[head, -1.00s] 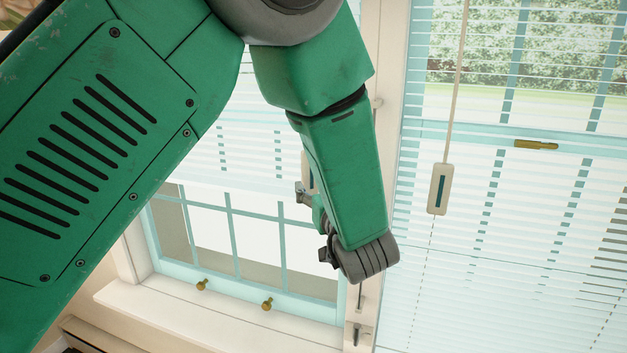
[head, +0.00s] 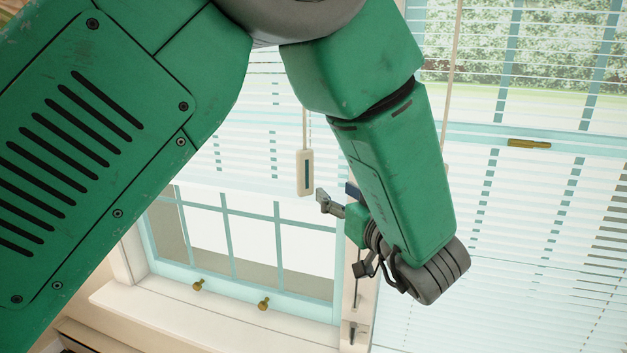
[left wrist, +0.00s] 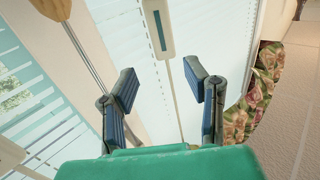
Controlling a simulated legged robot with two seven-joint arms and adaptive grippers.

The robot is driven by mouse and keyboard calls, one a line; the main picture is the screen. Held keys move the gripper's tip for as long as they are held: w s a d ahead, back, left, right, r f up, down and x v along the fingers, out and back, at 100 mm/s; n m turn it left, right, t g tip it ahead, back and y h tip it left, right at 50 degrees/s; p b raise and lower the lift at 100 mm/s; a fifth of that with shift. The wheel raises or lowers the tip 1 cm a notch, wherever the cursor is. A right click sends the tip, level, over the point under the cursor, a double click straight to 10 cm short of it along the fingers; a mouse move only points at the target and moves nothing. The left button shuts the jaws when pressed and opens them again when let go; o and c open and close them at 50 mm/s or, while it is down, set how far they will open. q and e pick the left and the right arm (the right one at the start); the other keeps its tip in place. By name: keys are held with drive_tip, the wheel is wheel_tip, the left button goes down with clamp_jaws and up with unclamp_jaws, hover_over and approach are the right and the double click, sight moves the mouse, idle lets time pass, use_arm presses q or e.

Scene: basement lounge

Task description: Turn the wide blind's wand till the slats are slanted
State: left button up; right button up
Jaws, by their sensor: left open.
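The wide blind (head: 550,205) hangs at the right in the head view, with the garden showing between its upper slats. A thin grey rod (head: 357,292), perhaps the wand, hangs along the post between the windows. It also shows in the left wrist view (left wrist: 91,62), passing behind the finger at left. I cannot tell which blind it belongs to. My left gripper (head: 342,232) is open and empty near the post; its two spread fingers show in the left wrist view (left wrist: 160,84). My right gripper is not in view.
A narrower-looking blind (head: 255,125) hangs at the left above a blue-framed window. A cream cord handle (head: 305,172) hangs close beside the left gripper and shows beyond its fingers (left wrist: 157,30). A sill (head: 215,318) juts out below. Floral fabric (left wrist: 258,92) hangs nearby.

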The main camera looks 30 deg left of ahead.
sight(308, 170)
use_arm(q)
drive_tip(key=p+x, duration=0.2)
drive_tip(key=x, duration=1.1)
drive_tip(key=shift+w+a, duration=0.1)
drive_tip(key=shift+a, duration=0.25)
drive_tip(key=shift+d+r, duration=0.1)
